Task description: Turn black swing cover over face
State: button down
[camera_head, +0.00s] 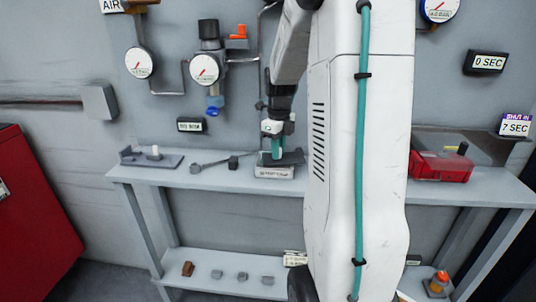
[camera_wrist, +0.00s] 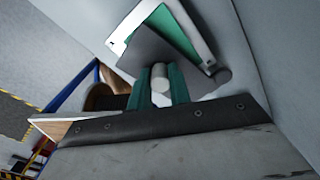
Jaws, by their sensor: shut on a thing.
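The black swing cover (camera_wrist: 140,50) is a dark plate in the wrist view, lying at an angle across a white-edged face with a green panel (camera_wrist: 172,28). Part of the green panel and its white border stay uncovered. A pale round knob (camera_wrist: 160,77) stands on the cover, and my gripper (camera_wrist: 161,84) is shut on it with its two teal fingers on either side. A round grey post (camera_wrist: 222,76) sits at the cover's right corner. In the head view my gripper (camera_head: 277,151) points down at the dark cover (camera_head: 293,157), above a labelled grey block (camera_head: 273,172) on the bench.
Gauges and pipes (camera_head: 205,69) are on the wall behind. A red cabinet (camera_head: 35,215) stands at left.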

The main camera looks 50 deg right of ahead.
jog(key=shift+w+d+r, duration=0.1)
jog(key=shift+w+d, duration=0.15)
jog(key=shift+w, duration=0.3)
jog(key=c, duration=1.3)
grip_release()
jog(key=shift+d, duration=0.15)
notch_tip(320, 180, up, 8)
jog(key=shift+n, duration=0.3)
